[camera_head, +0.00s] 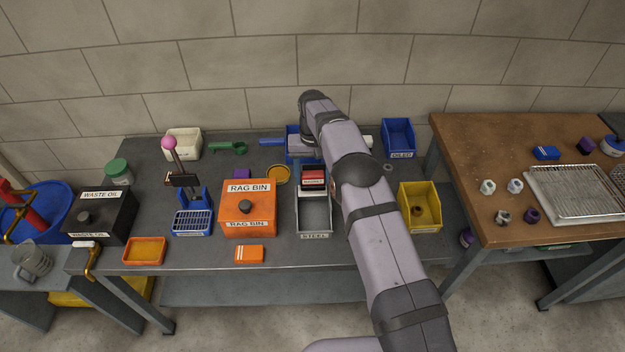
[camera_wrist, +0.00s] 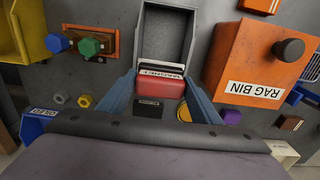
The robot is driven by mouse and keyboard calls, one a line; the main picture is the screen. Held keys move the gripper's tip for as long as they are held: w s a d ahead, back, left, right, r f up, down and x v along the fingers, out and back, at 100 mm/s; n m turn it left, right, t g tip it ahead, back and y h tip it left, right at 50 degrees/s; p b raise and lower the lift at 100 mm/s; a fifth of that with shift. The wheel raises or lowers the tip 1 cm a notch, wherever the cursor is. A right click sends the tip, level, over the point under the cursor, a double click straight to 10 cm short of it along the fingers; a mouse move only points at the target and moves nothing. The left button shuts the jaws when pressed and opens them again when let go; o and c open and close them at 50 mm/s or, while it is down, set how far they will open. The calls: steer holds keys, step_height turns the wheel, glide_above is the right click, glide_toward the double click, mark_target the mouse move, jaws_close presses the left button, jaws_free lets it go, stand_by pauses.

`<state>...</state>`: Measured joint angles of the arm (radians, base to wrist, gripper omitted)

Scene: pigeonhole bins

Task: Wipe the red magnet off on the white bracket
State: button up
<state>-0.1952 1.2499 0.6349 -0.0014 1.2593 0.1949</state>
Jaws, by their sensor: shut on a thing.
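The red magnet (camera_wrist: 160,84) is a small red block with a white label and a dark edge. It sits between the two blue-grey fingers of my gripper (camera_wrist: 160,92), which is shut on it. In the head view the magnet (camera_head: 313,174) shows at the back end of the grey STEEL bin (camera_head: 314,221); the wrist view shows that bin (camera_wrist: 192,38) just beyond it. Whether magnet and bin touch, I cannot tell. A small white piece (camera_head: 368,141) shows beside my arm; I cannot tell whether it is the white bracket.
The orange rag bin (camera_head: 248,205) stands close left of the STEEL bin. A yellow bin (camera_head: 424,207) stands to the right, partly beside my arm. A blue bin (camera_head: 398,138) and a cream bin (camera_head: 183,144) stand at the back. The bench front is mostly clear around an orange block (camera_head: 249,254).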

mark_target(313, 173)
steer(key=shift+r+p, duration=1.5)
steer(key=shift+r, duration=1.05)
